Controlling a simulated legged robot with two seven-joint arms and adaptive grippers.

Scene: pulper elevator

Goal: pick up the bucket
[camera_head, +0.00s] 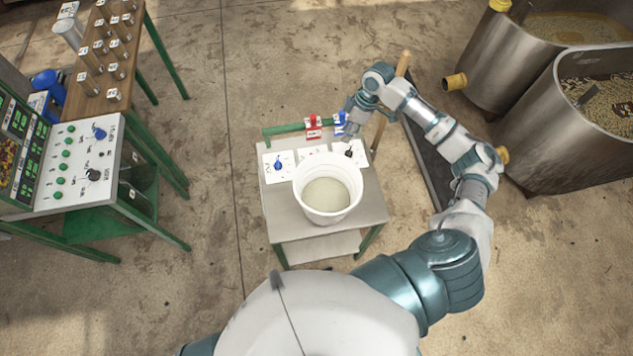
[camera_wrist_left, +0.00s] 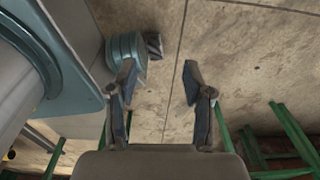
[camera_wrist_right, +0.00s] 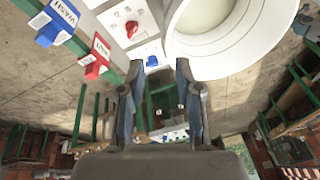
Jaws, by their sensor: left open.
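The white bucket (camera_head: 306,205) stands upright on a small metal table (camera_head: 282,229) and holds a pale liquid. Its rim and inside also show at the top right of the right wrist view (camera_wrist_right: 235,62). My right gripper (camera_head: 347,138) is behind the bucket's far right rim, pointing down. In the right wrist view my right gripper (camera_wrist_right: 156,68) has its fingers apart with nothing between them, one fingertip overlapping the bucket's rim in the picture; contact cannot be told. My left gripper (camera_wrist_left: 160,72) is open and empty above the floor, outside the head view.
Red (camera_wrist_right: 97,58) and blue (camera_wrist_right: 57,22) valve handles sit on a green pipe (camera_head: 284,129) behind the bucket. A control panel (camera_head: 82,160) stands left, large metal tanks (camera_head: 585,120) right. Floor (camera_head: 215,215) between panel and table is clear.

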